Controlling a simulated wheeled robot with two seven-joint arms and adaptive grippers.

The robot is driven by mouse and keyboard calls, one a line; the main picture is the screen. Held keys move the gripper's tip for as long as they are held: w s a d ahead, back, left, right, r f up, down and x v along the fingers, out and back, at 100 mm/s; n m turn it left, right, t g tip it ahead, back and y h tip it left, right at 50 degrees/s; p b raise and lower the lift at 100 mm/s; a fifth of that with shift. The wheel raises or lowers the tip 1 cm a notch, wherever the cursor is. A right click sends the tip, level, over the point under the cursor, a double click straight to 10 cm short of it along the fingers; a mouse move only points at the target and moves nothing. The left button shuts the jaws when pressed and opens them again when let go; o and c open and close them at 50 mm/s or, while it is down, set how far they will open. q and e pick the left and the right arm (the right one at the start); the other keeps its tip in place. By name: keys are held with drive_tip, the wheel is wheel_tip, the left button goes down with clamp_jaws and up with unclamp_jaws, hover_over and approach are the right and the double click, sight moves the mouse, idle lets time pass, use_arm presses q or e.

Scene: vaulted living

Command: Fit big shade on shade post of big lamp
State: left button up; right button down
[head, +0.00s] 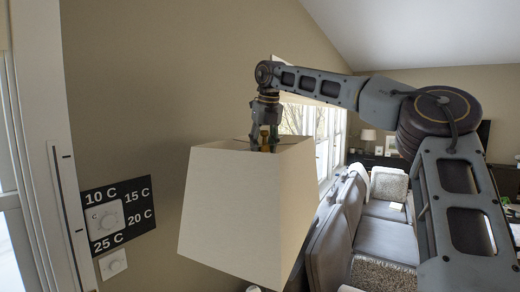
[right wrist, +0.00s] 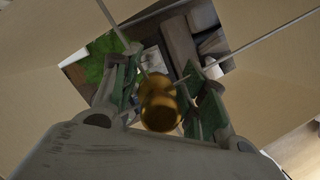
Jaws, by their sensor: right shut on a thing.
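The big shade (head: 240,215), a cream tapered square shade, hangs tilted from my right gripper (head: 265,146) in the head view. The gripper points down into the shade's top opening and is shut on the brass knob (head: 264,133) at the shade's centre. In the right wrist view, the green-padded fingers (right wrist: 161,98) stand either side of the brass knob (right wrist: 160,106), with thin spokes running out to the shade's walls (right wrist: 265,75). I cannot make out the big lamp or its post in either view. My left gripper is not in view.
A grey sofa (head: 385,235) with cushions stands right of the shade. A wall panel with dials (head: 118,213) is at the left. A small lamp (head: 368,136) stands far back. Through the shade's bottom I see a green patch (right wrist: 92,66) and dark surfaces.

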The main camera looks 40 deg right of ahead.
drive_tip(key=shift+s+d+r+m, duration=0.15)
drive_tip(key=shift+s+m, duration=0.25)
drive_tip(key=shift+s, duration=0.1)
drive_tip(key=shift+w, duration=0.2)
drive_tip(key=shift+m, duration=0.3)
drive_tip(key=shift+s, duration=0.2)
drive_tip(key=shift+w+f, duration=0.2)
drive_tip(key=shift+f, duration=0.1)
